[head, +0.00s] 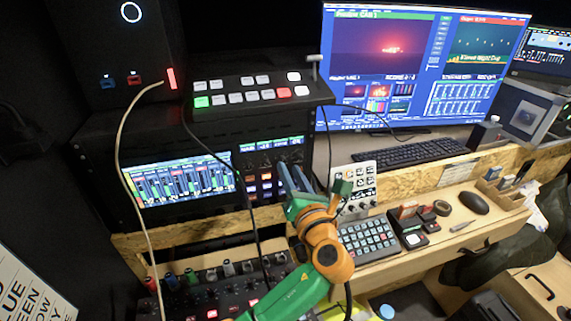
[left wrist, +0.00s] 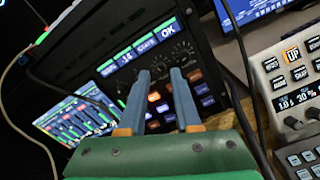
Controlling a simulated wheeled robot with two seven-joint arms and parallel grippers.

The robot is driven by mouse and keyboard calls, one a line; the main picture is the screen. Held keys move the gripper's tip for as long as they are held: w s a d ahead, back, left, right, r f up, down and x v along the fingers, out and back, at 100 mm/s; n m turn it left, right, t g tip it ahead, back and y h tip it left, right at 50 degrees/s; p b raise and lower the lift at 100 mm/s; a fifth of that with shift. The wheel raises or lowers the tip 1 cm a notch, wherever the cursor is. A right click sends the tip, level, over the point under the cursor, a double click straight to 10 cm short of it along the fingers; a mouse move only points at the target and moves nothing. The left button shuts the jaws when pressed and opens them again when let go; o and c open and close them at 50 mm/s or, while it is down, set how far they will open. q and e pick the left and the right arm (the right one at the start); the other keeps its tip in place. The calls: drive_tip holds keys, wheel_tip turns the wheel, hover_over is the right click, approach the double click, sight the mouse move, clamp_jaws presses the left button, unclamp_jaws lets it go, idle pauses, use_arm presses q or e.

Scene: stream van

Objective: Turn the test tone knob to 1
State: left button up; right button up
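The dark rack panel (head: 246,162) has small lit displays along its top, dark knobs below them and rows of orange, white and blue buttons. In the left wrist view, the panel (left wrist: 205,62) shows displays reading "-14" and "OK", with a dark knob area (left wrist: 180,50) under them. I cannot read which knob is the test tone one, nor its setting. My left gripper (head: 288,178) is in front of the panel's right part. In the left wrist view its two fingers (left wrist: 160,75) are apart with nothing between them, pointing at the panel. My right gripper is not in view.
A switcher (head: 250,92) sits on top of the rack. An audio meter screen (head: 178,180) is left of the panel. A small control box (head: 358,180) and a keypad (head: 367,238) stand right of my arm. Black and pale cables hang before the rack.

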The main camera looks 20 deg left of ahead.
sight(283, 160)
use_arm(q)
drive_tip(key=x, duration=0.3)
drive_tip(key=shift+w+a+f, duration=0.15)
drive_tip(key=shift+w+f, duration=0.1)
drive_tip(key=shift+f, duration=0.05)
drive_tip(key=shift+s+r, duration=0.1)
drive_tip(key=shift+s, duration=0.1)
clamp_jaws()
drive_tip(key=shift+n, duration=0.3)
drive_tip(key=n+b, duration=0.2)
drive_tip(key=n, duration=1.5)
drive_tip(key=shift+n, duration=0.3)
